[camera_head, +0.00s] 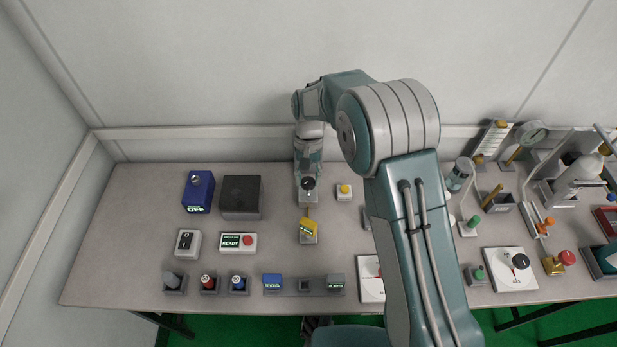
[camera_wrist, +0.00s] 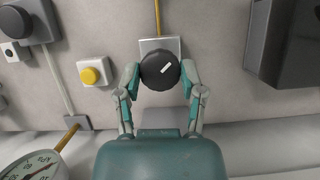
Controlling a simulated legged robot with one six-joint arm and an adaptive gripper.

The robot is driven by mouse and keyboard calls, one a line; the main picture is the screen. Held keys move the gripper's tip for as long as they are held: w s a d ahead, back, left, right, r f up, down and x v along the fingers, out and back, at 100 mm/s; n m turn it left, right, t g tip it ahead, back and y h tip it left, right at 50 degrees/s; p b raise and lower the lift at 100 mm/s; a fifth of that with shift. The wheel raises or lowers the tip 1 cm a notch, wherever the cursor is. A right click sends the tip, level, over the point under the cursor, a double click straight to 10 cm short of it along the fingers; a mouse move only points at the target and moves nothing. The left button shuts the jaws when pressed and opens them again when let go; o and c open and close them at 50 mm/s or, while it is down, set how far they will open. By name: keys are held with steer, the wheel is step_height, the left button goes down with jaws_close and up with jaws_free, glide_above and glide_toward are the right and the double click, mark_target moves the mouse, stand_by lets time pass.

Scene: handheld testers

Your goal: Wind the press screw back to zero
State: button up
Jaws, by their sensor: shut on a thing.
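A round black knob (camera_wrist: 160,70) with a white pointer line sits on a light square base (camera_wrist: 146,45); I take it for the press screw. In the wrist view the pointer slants to the upper right. My gripper (camera_wrist: 160,76) has one finger on each side of the knob and is shut on it. In the head view my gripper (camera_head: 308,174) reaches down to the same knob (camera_head: 308,184) at the back middle of the table. A dial gauge (camera_wrist: 32,168) shows partly at the lower left of the wrist view; its reading is unclear.
A yellow button (camera_head: 344,190) stands just right of the knob. A dark box (camera_head: 240,197) and a blue tester (camera_head: 198,191) stand left. My arm hides part of the table's right half. The table's left end is bare.

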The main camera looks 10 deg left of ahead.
steer(key=n, duration=0.2)
steer(key=n+t+h, duration=0.1)
steer(key=n, duration=0.1)
steer(key=shift+a+n+h, duration=0.15)
steer(key=shift+n+h, duration=0.15)
steer(key=shift+n, duration=0.1)
steer(key=n+t+h, duration=0.1)
steer(key=n, duration=0.3)
steer(key=shift+n, duration=0.3)
steer(key=o, duration=1.2)
steer(key=shift+f, duration=0.1)
steer(key=shift+c, duration=0.2)
steer(key=shift+a, duration=0.15)
steer(key=v, duration=1.2)
steer(key=shift+a+h, duration=0.25)
steer(key=shift+h, duration=0.05)
